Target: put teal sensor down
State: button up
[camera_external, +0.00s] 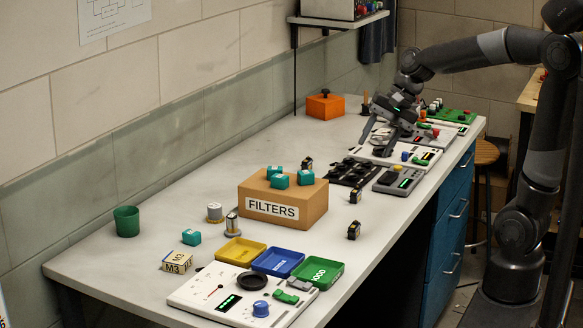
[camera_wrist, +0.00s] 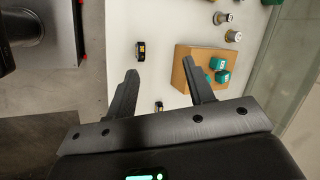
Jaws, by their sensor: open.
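Three teal sensors (camera_external: 280,180) lie on top of the cardboard box labelled FILTERS (camera_external: 258,204) in the middle of the bench. Another teal sensor (camera_external: 191,237) sits on the bench near the box's left. My gripper (camera_external: 376,142) is over the far part of the bench, beyond the box. In the wrist view my gripper (camera_wrist: 160,67) has its fingers apart, with nothing between them. The box (camera_wrist: 204,60) with teal sensors (camera_wrist: 221,76) shows there beyond the right finger, partly hidden by it.
Small black-and-yellow servos (camera_external: 354,231) stand along the front edge. Yellow, blue (camera_external: 277,262) and green trays lie near a white panel (camera_external: 240,297). A green cup (camera_external: 126,221) and an orange box (camera_external: 325,106) stand at the back. Device panels (camera_external: 400,152) crowd the far end.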

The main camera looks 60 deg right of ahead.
jog(key=s+a+n+t+h, duration=0.1)
jog(key=s+a+n+h, duration=0.1)
jog(key=s+n, duration=1.1)
jog(key=shift+s+a+f+h, duration=0.3)
jog(key=shift+s+f+h, duration=0.1)
jog(key=shift+s+h, duration=0.45)
dwell(0.5)
